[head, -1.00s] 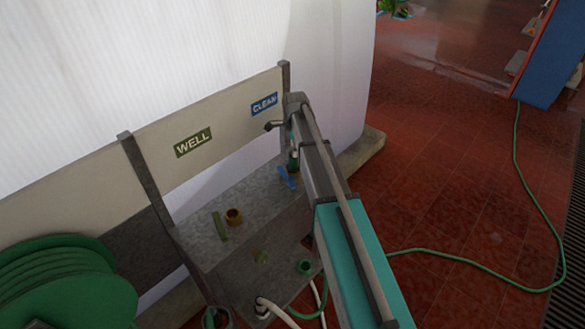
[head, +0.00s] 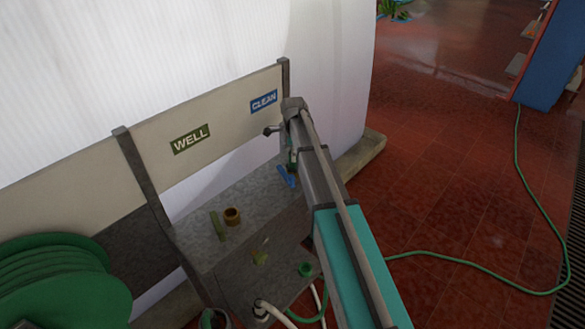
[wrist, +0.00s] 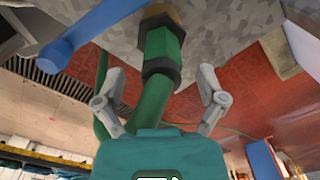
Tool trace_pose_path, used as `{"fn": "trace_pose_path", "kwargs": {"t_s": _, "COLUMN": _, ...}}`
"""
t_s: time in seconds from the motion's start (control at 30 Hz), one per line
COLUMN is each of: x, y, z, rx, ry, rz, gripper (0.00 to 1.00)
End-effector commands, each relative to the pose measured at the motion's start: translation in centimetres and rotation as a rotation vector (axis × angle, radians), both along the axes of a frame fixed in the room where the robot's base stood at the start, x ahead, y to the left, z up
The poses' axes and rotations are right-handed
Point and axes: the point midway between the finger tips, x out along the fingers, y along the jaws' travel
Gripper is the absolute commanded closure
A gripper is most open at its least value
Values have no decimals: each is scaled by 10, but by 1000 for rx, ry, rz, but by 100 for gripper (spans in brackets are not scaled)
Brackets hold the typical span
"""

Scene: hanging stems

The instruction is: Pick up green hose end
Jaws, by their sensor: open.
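The green hose end (wrist: 160,62) shows in the wrist view as a dark green fitting with hexagonal collars, against a brass piece at the grey speckled bench. Green hose (wrist: 150,105) runs from it toward my gripper body and a loop passes on the left. My gripper (wrist: 161,78) is open, with one finger on each side of the hose just below the fitting; I see no clear contact. In the head view only a bit of the green fitting (head: 292,157) shows beside my arm, which hides my fingers.
A blue lever (head: 286,176) is close to the fitting, left of it in the wrist view (wrist: 85,35). The grey bench (head: 205,250) carries a brass ring (head: 232,216) and a green lever (head: 217,226). A green hose reel (head: 60,285) stands left. Red tiled floor is open at right.

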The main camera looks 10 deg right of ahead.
Motion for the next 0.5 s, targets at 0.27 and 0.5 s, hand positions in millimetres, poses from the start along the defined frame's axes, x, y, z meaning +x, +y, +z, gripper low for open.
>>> {"fn": "trace_pose_path", "kwargs": {"t_s": 0.27, "x": 0, "y": 0, "z": -19, "rx": 0, "ry": 0, "rz": 0, "gripper": 10}}
{"fn": "trace_pose_path", "kwargs": {"t_s": 0.5, "x": 0, "y": 0, "z": -19, "rx": 0, "ry": 0, "rz": 0, "gripper": 10}}
